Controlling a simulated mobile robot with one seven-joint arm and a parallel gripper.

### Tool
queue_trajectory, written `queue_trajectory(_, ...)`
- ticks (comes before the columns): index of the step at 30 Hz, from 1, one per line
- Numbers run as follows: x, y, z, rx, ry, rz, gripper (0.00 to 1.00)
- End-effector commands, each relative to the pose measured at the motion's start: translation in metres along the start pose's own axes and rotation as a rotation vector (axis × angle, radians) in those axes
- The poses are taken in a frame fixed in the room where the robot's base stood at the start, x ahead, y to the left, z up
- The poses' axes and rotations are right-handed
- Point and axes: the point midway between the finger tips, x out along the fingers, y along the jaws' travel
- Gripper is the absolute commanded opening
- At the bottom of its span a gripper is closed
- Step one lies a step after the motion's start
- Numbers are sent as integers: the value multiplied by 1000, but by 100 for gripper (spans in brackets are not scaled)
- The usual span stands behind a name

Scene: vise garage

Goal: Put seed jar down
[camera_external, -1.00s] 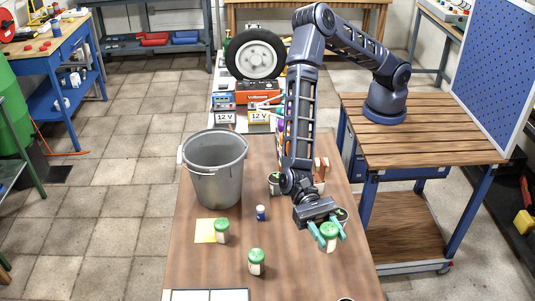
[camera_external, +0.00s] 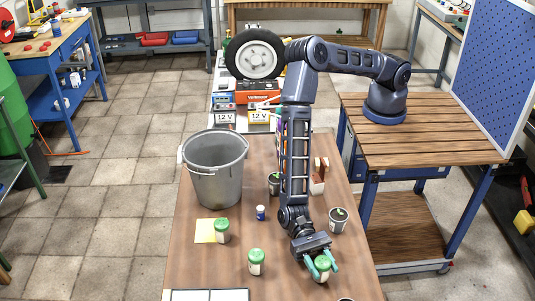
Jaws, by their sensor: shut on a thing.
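My gripper (camera_external: 321,269) is low over the front right part of the wooden table (camera_external: 200,265). Its teal fingers are shut on a seed jar (camera_external: 322,263), a pale jar with a green lid. I cannot tell whether the jar's bottom touches the table. A second green-lidded jar (camera_external: 256,262) stands upright to the left of my gripper. A third such jar (camera_external: 222,231) stands at the edge of a yellow sheet (camera_external: 204,231).
A grey bucket (camera_external: 215,168) stands at the table's left edge. A small blue-and-white bottle (camera_external: 260,213) stands mid-table. A dark pot (camera_external: 338,220) stands right of my arm, another pot (camera_external: 274,184) behind it. A white-panelled thing (camera_external: 207,295) lies at the front left.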

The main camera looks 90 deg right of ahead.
Motion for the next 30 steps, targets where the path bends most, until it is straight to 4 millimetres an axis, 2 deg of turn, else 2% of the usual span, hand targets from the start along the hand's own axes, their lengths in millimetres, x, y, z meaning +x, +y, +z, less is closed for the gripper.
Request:
queue_trajectory(12,0,0,-5,0,-1,1,18)
queue_trajectory(13,0,0,-6,0,-1,1,42)
queue_trajectory(16,1,0,-5,0,-1,1,62)
queue_trajectory(30,1,1,-6,-1,-1,3,62)
